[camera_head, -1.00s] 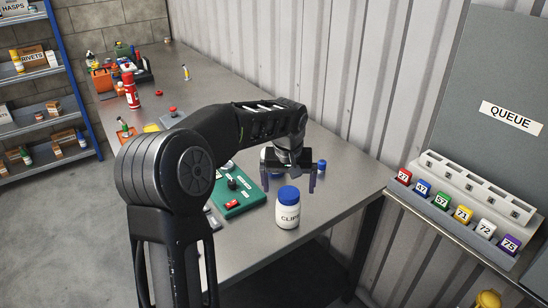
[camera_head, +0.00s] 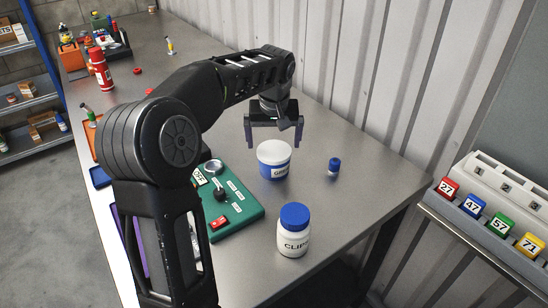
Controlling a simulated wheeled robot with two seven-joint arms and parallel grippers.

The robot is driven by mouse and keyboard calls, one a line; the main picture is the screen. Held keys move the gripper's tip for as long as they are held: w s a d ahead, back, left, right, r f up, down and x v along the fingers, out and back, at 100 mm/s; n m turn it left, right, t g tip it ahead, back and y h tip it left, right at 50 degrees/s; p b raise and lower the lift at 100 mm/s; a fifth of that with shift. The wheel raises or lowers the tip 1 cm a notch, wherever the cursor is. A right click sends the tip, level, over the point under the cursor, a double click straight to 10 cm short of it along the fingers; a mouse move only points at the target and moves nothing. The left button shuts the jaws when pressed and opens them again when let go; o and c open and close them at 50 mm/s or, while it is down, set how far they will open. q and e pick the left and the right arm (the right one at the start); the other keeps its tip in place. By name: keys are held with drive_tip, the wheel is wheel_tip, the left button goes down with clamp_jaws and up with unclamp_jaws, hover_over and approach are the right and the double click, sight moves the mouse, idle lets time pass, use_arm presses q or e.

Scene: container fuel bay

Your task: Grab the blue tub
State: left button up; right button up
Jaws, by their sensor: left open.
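The blue tub (camera_head: 274,168) stands upright on the grey metal workbench (camera_head: 330,215). It has a white lid and a blue band with a partly readable white label. My left gripper (camera_head: 273,144) is open and empty, pointing down. Its two fingers show spread just behind and above the tub's lid in the picture, one toward each side. I cannot tell the exact height gap, and no contact shows. My right gripper is not in view.
A white CLIPS jar with a blue lid (camera_head: 293,231) stands in front of the tub. A green control panel (camera_head: 232,207) lies at left. The corrugated wall (camera_head: 385,90) rises behind the bench.

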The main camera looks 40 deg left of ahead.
sight(274, 156)
use_arm(q)
drive_tip(key=shift+x, duration=1.4)
drive_tip(key=shift+p+x, duration=0.8)
drive_tip(key=shift+x, duration=1.8)
drive_tip(key=shift+d, duration=0.15)
drive_tip(key=c, duration=1.8)
drive_tip(key=shift+r, duration=0.1)
wheel_tip(274, 156, up, 10)
drive_tip(key=shift+f+b, duration=0.1)
drive_tip(key=shift+b, duration=0.4)
